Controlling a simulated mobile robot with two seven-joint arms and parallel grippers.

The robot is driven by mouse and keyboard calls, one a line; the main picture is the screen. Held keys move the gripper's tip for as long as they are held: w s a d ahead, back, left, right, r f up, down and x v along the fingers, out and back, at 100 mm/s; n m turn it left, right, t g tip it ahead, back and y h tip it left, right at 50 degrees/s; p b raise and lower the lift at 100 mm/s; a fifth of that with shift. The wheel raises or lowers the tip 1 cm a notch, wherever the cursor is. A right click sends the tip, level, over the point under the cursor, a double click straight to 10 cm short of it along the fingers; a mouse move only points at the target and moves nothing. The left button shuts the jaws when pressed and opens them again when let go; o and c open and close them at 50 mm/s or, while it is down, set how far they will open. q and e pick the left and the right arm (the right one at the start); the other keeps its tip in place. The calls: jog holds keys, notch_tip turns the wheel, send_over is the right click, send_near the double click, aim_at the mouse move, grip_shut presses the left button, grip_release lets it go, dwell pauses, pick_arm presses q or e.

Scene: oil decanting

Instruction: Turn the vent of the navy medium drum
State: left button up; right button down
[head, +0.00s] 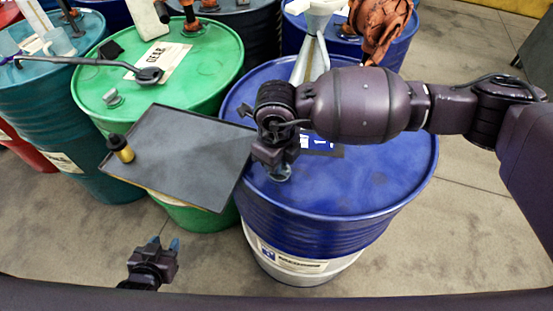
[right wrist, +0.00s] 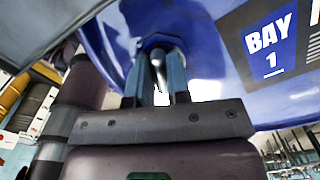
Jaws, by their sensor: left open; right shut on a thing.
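The navy drum (head: 345,190) stands upright right of centre, with a blue-and-black BAY 1 label on its lid; the label also shows in the right wrist view (right wrist: 271,45). My right gripper (head: 278,170) reaches down to the near left part of the lid. In the right wrist view its fingers (right wrist: 158,66) are shut on the small grey vent (right wrist: 158,60), which they partly hide. My left gripper (head: 164,243) is open and empty, low in front of the green drum, apart from everything.
A black tray (head: 185,160) sits over the green drum (head: 205,75), close to the navy drum's left side, with a small black-and-brass item (head: 121,149) on it. A long-handled tool (head: 90,63) lies across the drums at left. Another blue drum stands behind. Floor is free at right.

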jog(key=c, duration=1.1)
grip_release()
jog(key=shift+r, duration=0.55)
notch_tip(320, 180, up, 8)
jog(key=shift+r, duration=0.9)
